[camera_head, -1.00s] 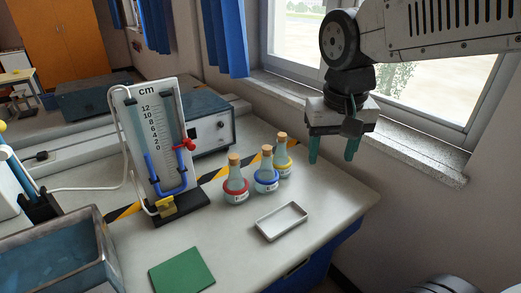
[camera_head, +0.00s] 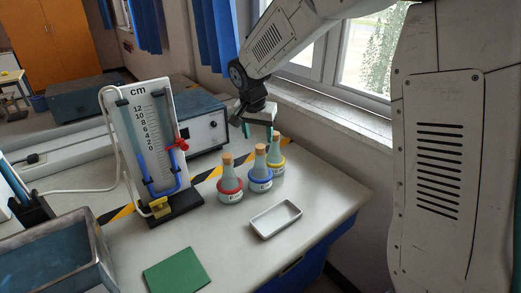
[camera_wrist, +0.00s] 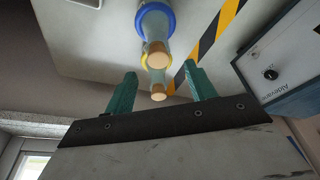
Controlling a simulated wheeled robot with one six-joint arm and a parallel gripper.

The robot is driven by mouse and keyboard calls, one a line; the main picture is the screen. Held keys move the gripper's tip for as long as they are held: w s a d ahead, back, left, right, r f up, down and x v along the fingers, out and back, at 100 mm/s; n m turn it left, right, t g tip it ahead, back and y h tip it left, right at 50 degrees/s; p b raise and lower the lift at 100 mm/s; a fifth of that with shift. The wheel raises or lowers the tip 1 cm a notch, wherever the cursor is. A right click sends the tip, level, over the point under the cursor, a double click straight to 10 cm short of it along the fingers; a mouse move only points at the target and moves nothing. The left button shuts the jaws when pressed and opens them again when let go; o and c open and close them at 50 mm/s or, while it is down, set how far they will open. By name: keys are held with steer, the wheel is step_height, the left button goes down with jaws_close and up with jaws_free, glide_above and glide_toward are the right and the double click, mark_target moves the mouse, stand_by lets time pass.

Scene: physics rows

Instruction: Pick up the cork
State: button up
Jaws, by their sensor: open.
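Three corks stop three flasks: one on the red-ringed flask (camera_head: 227,159), one on the blue-ringed flask (camera_head: 260,149), one on the yellow-ringed flask (camera_head: 276,136). My gripper (camera_head: 258,132) is open and empty, pointing down just behind the blue-ringed flask and beside the yellow one's cork. In the wrist view, the yellow-ringed flask's cork (camera_wrist: 158,92) appears between the teal fingers (camera_wrist: 160,74), and the blue-ringed flask's cork (camera_wrist: 157,56) lies beyond it. I cannot tell how far below the fingertips they are. The red-ringed flask is not visible there.
A white tray (camera_head: 255,231) lies in front of the flasks. The cm-scale stand (camera_head: 174,204) is to their left, and a grey-blue instrument box (camera_head: 205,125) behind. A green pad (camera_head: 177,272) lies at the front. The window ledge (camera_head: 330,121) is behind right.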

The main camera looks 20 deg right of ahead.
mark_target(260, 146)
steer(key=x, duration=0.4)
steer(key=shift+d+f, duration=0.1)
steer(key=shift+f, duration=0.15)
steer(key=c, duration=1)
steer(key=shift+r, duration=0.1)
steer(key=shift+c, duration=0.2)
